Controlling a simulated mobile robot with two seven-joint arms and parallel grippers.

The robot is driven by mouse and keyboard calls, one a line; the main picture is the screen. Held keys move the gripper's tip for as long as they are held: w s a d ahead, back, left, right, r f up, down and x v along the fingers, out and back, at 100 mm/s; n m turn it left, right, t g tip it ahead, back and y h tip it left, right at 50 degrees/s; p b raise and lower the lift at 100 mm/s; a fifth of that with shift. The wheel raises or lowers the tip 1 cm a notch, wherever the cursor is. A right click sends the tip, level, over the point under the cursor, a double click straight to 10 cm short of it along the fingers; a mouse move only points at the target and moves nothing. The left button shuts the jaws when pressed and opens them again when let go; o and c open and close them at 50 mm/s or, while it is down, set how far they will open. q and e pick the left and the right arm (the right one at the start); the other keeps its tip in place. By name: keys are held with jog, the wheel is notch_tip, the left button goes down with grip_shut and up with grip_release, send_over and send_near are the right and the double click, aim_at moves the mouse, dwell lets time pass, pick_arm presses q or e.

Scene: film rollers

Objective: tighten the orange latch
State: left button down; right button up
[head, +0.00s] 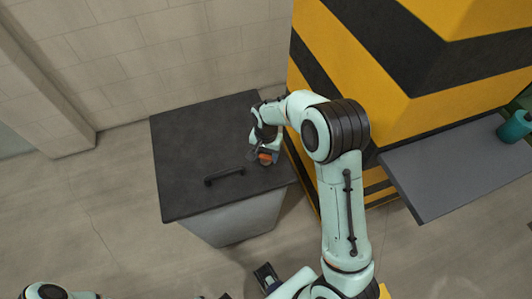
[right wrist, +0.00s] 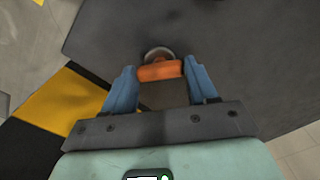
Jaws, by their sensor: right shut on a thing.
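The orange latch (head: 265,157) shows as a small orange piece on the right part of the dark box lid. In the right wrist view the orange latch (right wrist: 160,71) lies between the two blue fingers, with a round metal part behind it. My right gripper (head: 258,156) is over the lid's right side, at the latch. In the right wrist view my right gripper (right wrist: 158,78) has its fingers on either side of the latch and is shut on it. My left gripper does not show.
The dark lid (head: 190,150) tops a grey box and carries a black handle (head: 224,177). A yellow-and-black striped block (head: 345,60) stands close on the right. A grey shelf (head: 450,165) with a teal cylinder (head: 515,127) is farther right. The lid's left part is clear.

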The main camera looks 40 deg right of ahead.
aim_at(266, 156)
jog(key=m+p, duration=0.1)
jog(key=m, duration=0.3)
jog(key=shift+r+m, duration=0.1)
jog(key=shift+m, duration=0.2)
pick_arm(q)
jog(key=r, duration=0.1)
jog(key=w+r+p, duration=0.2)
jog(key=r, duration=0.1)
pick_arm(e)
jog(key=m, duration=0.5)
jog(key=shift+w, duration=0.1)
jog(key=shift+m, duration=0.3)
jog(key=o, duration=1.1)
jog(key=shift+c, duration=0.2)
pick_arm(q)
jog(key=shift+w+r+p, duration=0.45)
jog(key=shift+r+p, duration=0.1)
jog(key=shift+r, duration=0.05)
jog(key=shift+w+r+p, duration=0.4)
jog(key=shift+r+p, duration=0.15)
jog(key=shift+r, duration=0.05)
pick_arm(e)
notch_tip(266, 156, up, 13)
jog(key=shift+r, duration=0.15)
